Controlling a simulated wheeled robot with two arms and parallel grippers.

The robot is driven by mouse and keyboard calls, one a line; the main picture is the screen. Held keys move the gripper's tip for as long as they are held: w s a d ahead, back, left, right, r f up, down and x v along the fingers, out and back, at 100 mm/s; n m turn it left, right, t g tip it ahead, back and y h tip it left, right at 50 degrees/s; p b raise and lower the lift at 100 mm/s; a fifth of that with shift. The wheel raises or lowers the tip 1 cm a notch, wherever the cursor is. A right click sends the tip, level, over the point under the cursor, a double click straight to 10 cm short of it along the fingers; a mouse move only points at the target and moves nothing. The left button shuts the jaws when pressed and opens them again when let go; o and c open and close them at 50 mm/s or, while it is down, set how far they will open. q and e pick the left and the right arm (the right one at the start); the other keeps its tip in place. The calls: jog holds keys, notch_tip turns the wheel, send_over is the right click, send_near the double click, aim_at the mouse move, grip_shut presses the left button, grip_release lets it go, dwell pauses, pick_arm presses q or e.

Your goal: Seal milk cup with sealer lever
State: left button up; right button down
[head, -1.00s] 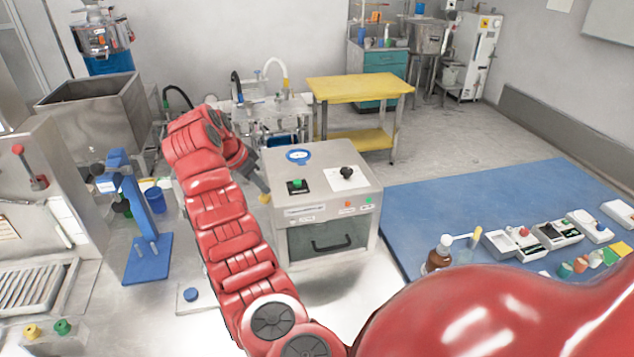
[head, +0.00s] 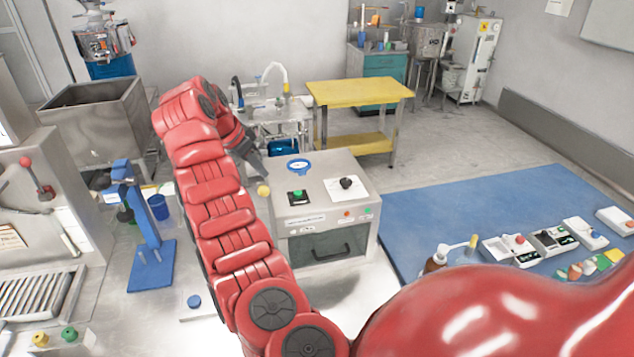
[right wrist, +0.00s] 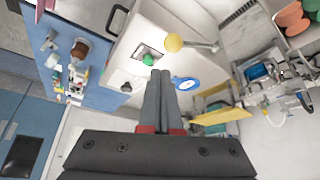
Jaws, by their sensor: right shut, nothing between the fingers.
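The sealer is a pale grey box machine (head: 330,215) with a front drawer, a green button (head: 298,194) and a black knob (head: 346,183) on top. A lever with a yellow ball knob (head: 263,190) is at its left side; the knob and its thin rod also show in the right wrist view (right wrist: 174,43). A white disc with a blue rim (head: 298,165) is at the machine's back edge; I cannot tell if it is the milk cup. My right gripper (head: 262,180) is shut and empty, close to the yellow knob. My left gripper is out of view.
A blue stand (head: 152,260) and blue cup (head: 158,206) are on the left counter. A blue mat (head: 480,215) with small devices lies right. A yellow table (head: 360,92) stands behind. My red arm covers the counter left of the sealer.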

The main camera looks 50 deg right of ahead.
notch_tip(320, 180, up, 5)
jog(key=shift+r+p, duration=0.1)
jog(key=shift+p, duration=1.15)
